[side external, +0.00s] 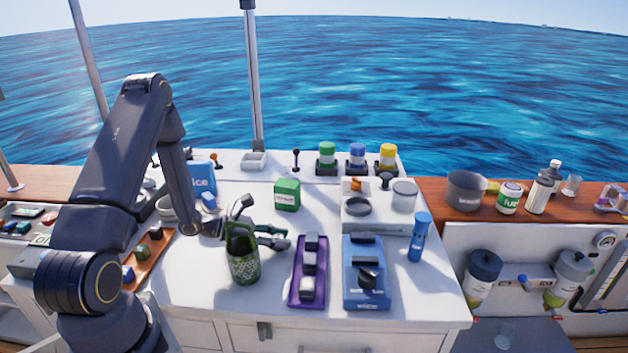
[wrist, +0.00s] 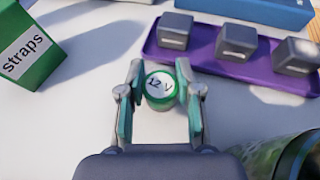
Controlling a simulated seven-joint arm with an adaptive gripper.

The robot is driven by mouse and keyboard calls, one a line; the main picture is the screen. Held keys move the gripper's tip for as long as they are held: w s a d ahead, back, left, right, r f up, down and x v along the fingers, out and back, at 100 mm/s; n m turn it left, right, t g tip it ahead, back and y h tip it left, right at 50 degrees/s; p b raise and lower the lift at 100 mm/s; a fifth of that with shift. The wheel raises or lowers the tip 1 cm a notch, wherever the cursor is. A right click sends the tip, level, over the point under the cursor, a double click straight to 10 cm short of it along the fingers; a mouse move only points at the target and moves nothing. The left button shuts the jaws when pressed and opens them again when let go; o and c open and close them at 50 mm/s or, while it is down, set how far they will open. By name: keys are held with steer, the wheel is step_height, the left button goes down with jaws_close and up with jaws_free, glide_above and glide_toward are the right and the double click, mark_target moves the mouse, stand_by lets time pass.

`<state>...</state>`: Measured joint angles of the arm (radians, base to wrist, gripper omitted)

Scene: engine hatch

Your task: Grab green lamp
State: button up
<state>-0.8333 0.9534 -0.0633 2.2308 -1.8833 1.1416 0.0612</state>
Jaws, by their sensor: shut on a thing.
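My gripper (wrist: 160,76) is shut on a small round green piece (wrist: 160,86) with a white top marked "12 V", low over the white counter. In the side view my gripper (side external: 274,238) is behind the dark green mesh cup, and the held piece cannot be made out there. A green-and-white lamp-like cylinder (side external: 327,154) stands upright in a black base at the back of the counter, beside similar blue (side external: 357,155) and yellow (side external: 387,156) ones. My gripper is well in front of these and apart from them.
The mesh cup (side external: 243,262) with tools stands close to my gripper. A purple tray (side external: 294,285) with dark-topped blocks and a blue tray (side external: 352,293) lie to the right. A green "straps" box (side external: 287,195) stands behind.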

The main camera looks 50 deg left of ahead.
steer(key=c, duration=0.4)
steer(key=shift+o, duration=0.2)
